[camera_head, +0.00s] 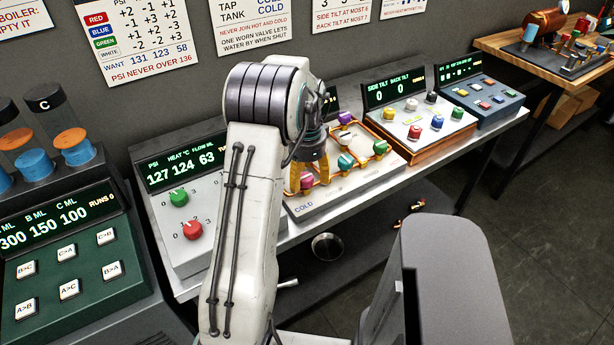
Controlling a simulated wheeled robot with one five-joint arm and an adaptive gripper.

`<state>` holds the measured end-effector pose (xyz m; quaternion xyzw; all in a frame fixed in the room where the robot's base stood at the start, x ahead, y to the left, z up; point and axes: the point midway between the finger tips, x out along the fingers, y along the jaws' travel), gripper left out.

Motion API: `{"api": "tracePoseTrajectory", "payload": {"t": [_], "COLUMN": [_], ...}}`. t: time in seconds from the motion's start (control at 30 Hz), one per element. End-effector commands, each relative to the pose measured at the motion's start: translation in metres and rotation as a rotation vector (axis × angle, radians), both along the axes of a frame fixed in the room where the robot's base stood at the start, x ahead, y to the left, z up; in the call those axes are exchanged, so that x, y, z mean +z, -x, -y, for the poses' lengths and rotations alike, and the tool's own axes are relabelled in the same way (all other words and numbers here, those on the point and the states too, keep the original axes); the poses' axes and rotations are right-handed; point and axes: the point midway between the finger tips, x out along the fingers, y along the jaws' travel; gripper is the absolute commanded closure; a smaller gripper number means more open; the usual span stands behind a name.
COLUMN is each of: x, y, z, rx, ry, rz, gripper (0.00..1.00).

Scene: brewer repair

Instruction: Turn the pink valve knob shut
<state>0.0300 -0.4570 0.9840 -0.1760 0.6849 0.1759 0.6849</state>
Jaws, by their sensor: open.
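The valve board (345,198) is a pale panel with orange pipes and several coloured knobs, marked COLD at its front left corner. The pink valve knob (307,181) is on its left part. My gripper (310,174) points down over this knob with its yellow fingers open. The knob shows between and just below the fingers; I cannot tell whether they touch it. My arm hides the board's left back part and most of its display.
On the same board are a purple knob (346,117), a teal knob (346,161) and a green knob (380,147). A heat and flow panel (165,215) stands left of my arm. A tilt panel (412,103) stands right of the board.

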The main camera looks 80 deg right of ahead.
Motion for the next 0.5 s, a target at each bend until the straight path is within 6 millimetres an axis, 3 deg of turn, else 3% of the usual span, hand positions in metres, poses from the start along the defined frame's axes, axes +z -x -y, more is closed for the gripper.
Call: {"api": "tracePoseTrajectory", "payload": {"t": [0.5], "x": [0.0003], "y": [0.0001], "z": [0.0004], "rx": [0.0], "ry": [0.001], "rz": [0.0], "gripper": [0.78]}}
